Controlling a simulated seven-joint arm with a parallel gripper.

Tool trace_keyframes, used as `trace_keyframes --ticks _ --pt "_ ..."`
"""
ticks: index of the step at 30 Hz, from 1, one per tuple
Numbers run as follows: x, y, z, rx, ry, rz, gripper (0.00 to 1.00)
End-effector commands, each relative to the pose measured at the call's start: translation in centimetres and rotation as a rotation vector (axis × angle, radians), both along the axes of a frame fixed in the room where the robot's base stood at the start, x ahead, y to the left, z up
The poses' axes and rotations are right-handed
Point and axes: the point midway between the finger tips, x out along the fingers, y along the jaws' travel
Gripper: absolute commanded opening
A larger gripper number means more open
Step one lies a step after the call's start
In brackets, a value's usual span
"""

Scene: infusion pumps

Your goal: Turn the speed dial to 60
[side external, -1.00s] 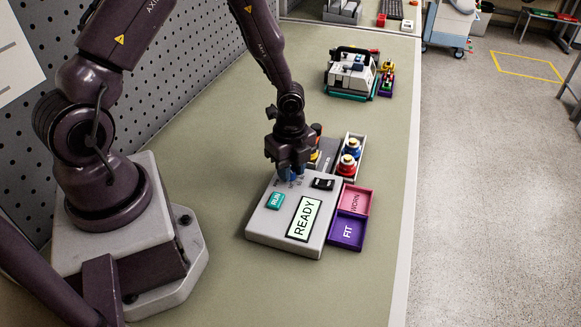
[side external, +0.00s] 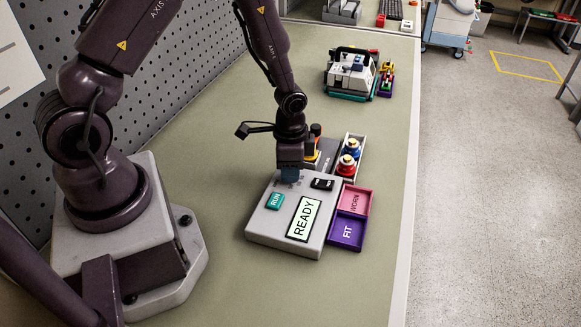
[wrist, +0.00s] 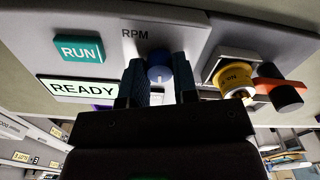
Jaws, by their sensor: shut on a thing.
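The grey pump unit (side external: 268,226) lies on the bench with a screen (side external: 304,218) reading READY and a green RUN button (side external: 274,201). In the wrist view the blue round speed dial (wrist: 160,68) sits below the letters RPM, between the fingers of my gripper (wrist: 160,80). My gripper, also in the side view (side external: 289,177), is shut on the dial at the unit's far edge. The dial's scale and pointer are mostly hidden by the fingers, so its setting cannot be read.
A yellow-ringed part (wrist: 234,80) and an orange-and-black knob (wrist: 280,90) stand close beside the dial. A pink WORN tray (side external: 356,199) and a purple FIT tray (side external: 347,231) adjoin the unit's right side. The bench left of the unit is clear.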

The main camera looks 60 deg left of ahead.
Motion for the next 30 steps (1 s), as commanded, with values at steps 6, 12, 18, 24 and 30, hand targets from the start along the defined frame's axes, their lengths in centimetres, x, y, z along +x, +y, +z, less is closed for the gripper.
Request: trace_keyframes --ticks 6,12,18,24,30 --pt "0.01 -0.04 0.08 0.0 0.001 0.148 0.03" --pt "0.01 -0.04 0.08 0.0 0.001 0.235 0.03" --pt "0.01 -0.02 0.09 0.0 0.001 0.277 0.03" --pt "0.02 -0.01 0.09 0.0 0.001 0.288 0.03" --pt "0.01 0.0 0.09 0.0 0.001 0.287 0.03"
